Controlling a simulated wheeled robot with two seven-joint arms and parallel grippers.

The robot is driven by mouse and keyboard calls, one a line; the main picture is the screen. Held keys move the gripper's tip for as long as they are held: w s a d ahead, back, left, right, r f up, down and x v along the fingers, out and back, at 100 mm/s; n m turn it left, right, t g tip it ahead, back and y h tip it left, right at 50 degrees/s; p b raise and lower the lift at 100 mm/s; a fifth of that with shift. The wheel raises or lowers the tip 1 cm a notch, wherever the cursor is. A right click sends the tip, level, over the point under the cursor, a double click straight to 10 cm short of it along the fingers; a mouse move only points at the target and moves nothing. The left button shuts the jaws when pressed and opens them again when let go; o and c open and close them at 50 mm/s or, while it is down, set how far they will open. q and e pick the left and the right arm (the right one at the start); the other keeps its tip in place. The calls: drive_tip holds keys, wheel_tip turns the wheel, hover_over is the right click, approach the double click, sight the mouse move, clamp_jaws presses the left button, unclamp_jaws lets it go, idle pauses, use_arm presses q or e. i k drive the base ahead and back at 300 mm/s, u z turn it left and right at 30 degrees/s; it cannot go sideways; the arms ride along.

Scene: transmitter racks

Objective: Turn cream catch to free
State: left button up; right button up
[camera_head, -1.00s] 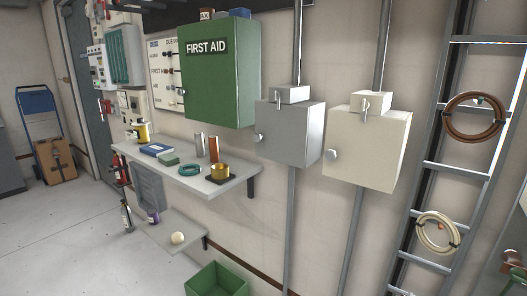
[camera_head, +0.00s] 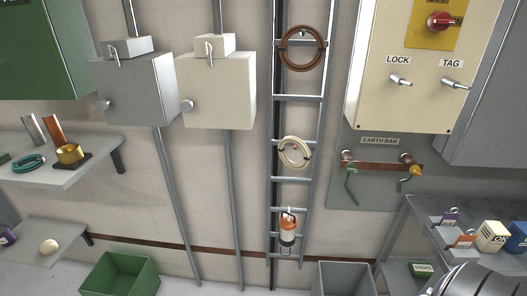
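The cream box (camera_head: 219,92) hangs on the wall left of the ladder rack, with a small cream housing on top. A metal catch (camera_head: 209,52) hangs at the front of that housing, and a round knob (camera_head: 187,106) sits at the box's left edge. The box looks closed. A similar grey box (camera_head: 134,88) with its own catch (camera_head: 112,57) hangs just left of it. Neither of my grippers shows in the head view. A rounded metallic shape at the bottom right corner may be part of my arm; I cannot tell.
The ladder rack (camera_head: 273,150) carries a brown coil (camera_head: 301,47), a cream coil (camera_head: 294,152) and a lantern (camera_head: 288,232). A shelf (camera_head: 65,178) juts out at left. A green bin (camera_head: 119,277) and a grey bin (camera_head: 343,279) stand below. A grey table (camera_head: 432,218) is at right.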

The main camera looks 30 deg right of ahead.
sight(206, 48)
drive_tip(key=u, duration=2.25)
drive_tip(key=i, duration=1.7)
drive_tip(key=z, duration=2.85)
